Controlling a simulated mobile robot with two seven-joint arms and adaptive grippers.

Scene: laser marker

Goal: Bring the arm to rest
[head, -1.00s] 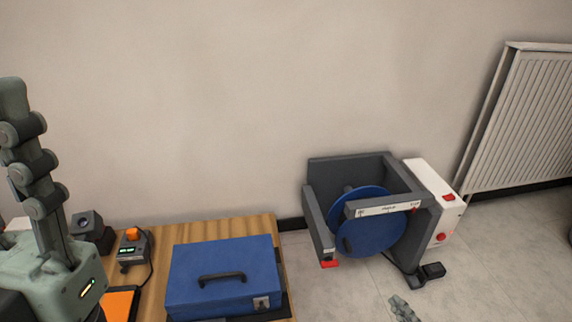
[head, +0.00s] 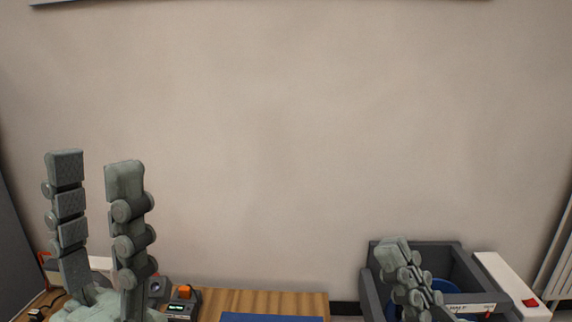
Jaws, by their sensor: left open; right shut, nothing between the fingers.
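My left gripper (head: 95,165) stands upright at the left of the head view, its two fingers spread apart and pointing up. Nothing is between them. It is in front of the left end of the wooden table (head: 270,301). My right gripper (head: 393,246) is at the lower right, its fingers together and pointing up, with nothing seen in them.
The table carries a small device with an orange top (head: 183,292) and a blue case (head: 265,317), cut off by the lower edge. A white box (head: 508,283) with a red switch adjoins the machine frame. The wall (head: 280,130) behind is bare across the middle.

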